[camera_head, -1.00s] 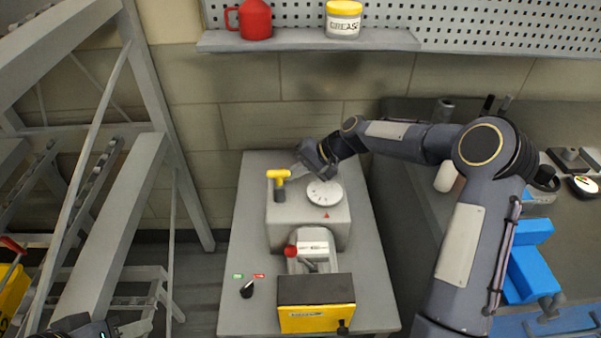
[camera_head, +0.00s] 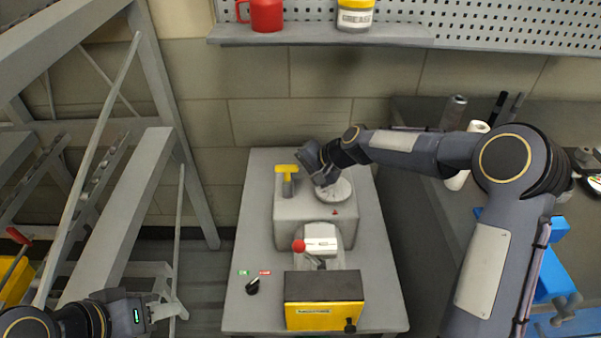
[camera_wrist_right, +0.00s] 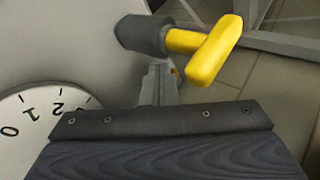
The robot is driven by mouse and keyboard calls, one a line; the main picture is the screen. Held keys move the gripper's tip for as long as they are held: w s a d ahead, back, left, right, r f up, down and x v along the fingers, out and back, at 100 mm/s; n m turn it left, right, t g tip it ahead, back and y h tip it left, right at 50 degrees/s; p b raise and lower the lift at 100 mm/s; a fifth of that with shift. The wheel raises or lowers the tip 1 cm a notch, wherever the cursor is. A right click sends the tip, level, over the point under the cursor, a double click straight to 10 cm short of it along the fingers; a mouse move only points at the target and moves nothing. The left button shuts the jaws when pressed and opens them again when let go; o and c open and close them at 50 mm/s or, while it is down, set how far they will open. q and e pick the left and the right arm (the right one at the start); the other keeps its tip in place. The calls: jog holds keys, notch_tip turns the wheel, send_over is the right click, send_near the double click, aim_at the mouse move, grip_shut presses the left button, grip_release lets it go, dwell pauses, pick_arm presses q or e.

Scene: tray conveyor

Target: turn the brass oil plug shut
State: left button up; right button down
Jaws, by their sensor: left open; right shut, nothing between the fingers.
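A yellow T-shaped handle (camera_head: 287,169) on a dark grey collar stands on top of the grey machine housing. It is the only brass-like part I see, and I cannot tell if it is the oil plug. It shows large in the right wrist view (camera_wrist_right: 210,52). My right gripper (camera_wrist_right: 160,85) is shut and empty, close beside the handle; I see no contact. In the head view its fingers are mostly hidden by its own body, over the white dial. My left gripper (camera_head: 168,308) is open and empty at the lower left, away from the machine.
The white numbered dial (camera_head: 334,197) sits right beside the handle. In front are a red-knobbed lever (camera_head: 298,246), a yellow-fronted black box (camera_head: 323,312) and a black selector knob (camera_head: 253,286).

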jog(key=shift+a, duration=0.15)
dwell(0.4)
jog(key=shift+w+d, duration=0.35)
jog(key=shift+w, duration=0.35)
jog(key=shift+w+d+r, duration=0.1)
jog(key=shift+d, duration=0.15)
jog(key=shift+d+r, duration=0.2)
jog(key=shift+r, duration=0.05)
jog(key=v, duration=0.6)
jog(key=shift+s+a+r, duration=0.1)
jog(key=shift+s+a, duration=0.05)
jog(key=shift+s, duration=0.3)
jog(key=shift+s+r, duration=0.15)
jog(key=shift+s, duration=0.05)
